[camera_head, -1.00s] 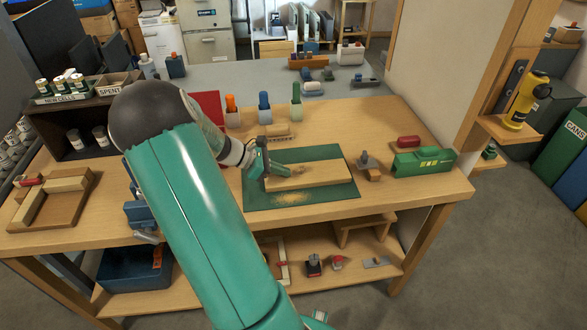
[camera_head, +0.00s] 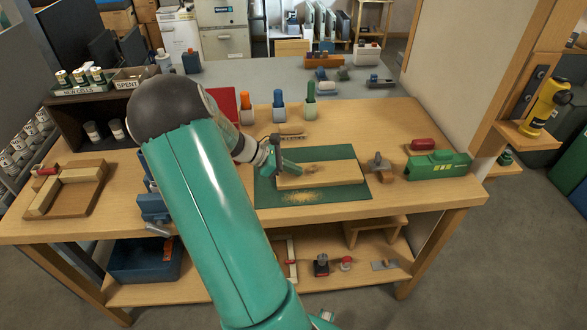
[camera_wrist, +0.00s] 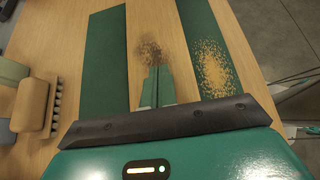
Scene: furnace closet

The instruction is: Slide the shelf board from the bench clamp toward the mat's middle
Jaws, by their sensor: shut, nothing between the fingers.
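The shelf board (camera_head: 335,174) is a pale, long plank lying flat on the green mat (camera_head: 268,198), with a dark smudge on its upper face. My gripper (camera_head: 299,168) is shut and empty, its fingertips over the board's left half. In the wrist view the closed fingertips (camera_wrist: 158,70) point along the board (camera_wrist: 145,18), just short of the smudge; I cannot tell if they touch it. Mat (camera_wrist: 104,60) shows on both sides of the board. A blue bench clamp (camera_head: 152,207) is at the bench's front left, partly hidden by my arm, apart from the board.
Sawdust (camera_head: 298,197) lies on the mat in front of the board. A hand plane (camera_head: 380,166) stands just right of the mat, with a green case (camera_head: 438,165) beyond. A brush (camera_head: 292,130) and several colored bottles stand behind the mat. A wooden jig (camera_head: 68,190) sits far left.

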